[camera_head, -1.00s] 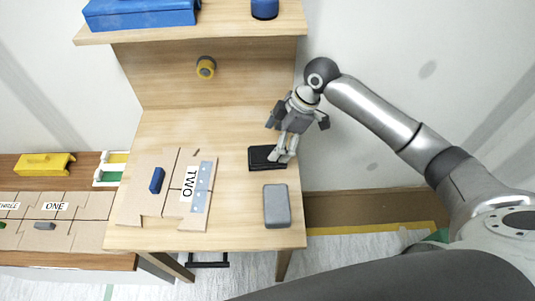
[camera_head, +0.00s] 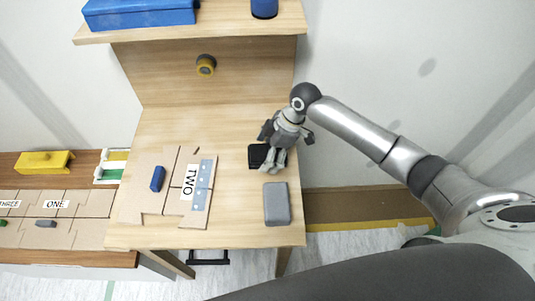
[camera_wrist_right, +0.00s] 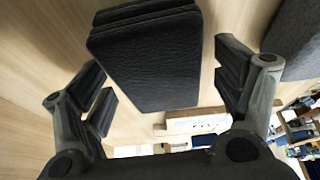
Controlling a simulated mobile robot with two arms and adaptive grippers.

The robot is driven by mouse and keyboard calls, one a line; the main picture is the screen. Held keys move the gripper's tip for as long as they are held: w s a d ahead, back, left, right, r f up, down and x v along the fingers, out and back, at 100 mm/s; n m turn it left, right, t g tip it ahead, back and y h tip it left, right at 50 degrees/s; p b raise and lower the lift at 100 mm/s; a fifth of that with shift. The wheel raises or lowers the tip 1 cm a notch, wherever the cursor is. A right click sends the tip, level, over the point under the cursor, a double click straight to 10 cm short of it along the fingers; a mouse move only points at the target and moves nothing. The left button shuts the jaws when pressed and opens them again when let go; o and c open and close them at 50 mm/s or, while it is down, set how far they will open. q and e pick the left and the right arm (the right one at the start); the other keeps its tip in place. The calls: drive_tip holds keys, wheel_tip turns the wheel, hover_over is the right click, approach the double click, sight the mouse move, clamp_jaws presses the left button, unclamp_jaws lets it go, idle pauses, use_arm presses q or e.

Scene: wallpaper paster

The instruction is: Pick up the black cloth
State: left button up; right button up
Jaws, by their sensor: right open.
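The black cloth (camera_head: 257,153) lies folded on the wooden table, partly hidden by my right gripper in the head view. In the right wrist view the cloth (camera_wrist_right: 150,60) is a dark, layered, textured pad between the two fingers. My right gripper (camera_head: 274,168) is at the cloth, and in the wrist view its fingers (camera_wrist_right: 168,95) are spread wide on either side, with gaps to the cloth. It is open and empty. My left gripper is not in view.
A grey pad (camera_head: 277,204) lies just in front of the cloth. A cardboard sheet marked TWO (camera_head: 175,187) with a blue block (camera_head: 157,179) lies to the left. A raised shelf (camera_head: 225,24) holds a blue case (camera_head: 140,14). The wall is close behind my right arm.

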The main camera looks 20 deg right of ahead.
sight(264, 151)
drive_tip(key=shift+f, duration=0.25)
idle(0.3)
drive_tip(key=c, duration=1.1)
drive_tip(key=shift+r, duration=0.35)
wheel_tip(264, 151, up, 3)
drive_tip(key=shift+w+f+b, duration=0.1)
drive_tip(key=shift+b, duration=0.35)
drive_tip(key=s+a+r, duration=0.8)
drive_tip(key=s+r, duration=0.2)
drive_tip(key=s, duration=0.1)
drive_tip(key=shift+s+a, duration=0.15)
drive_tip(key=shift+a, duration=0.15)
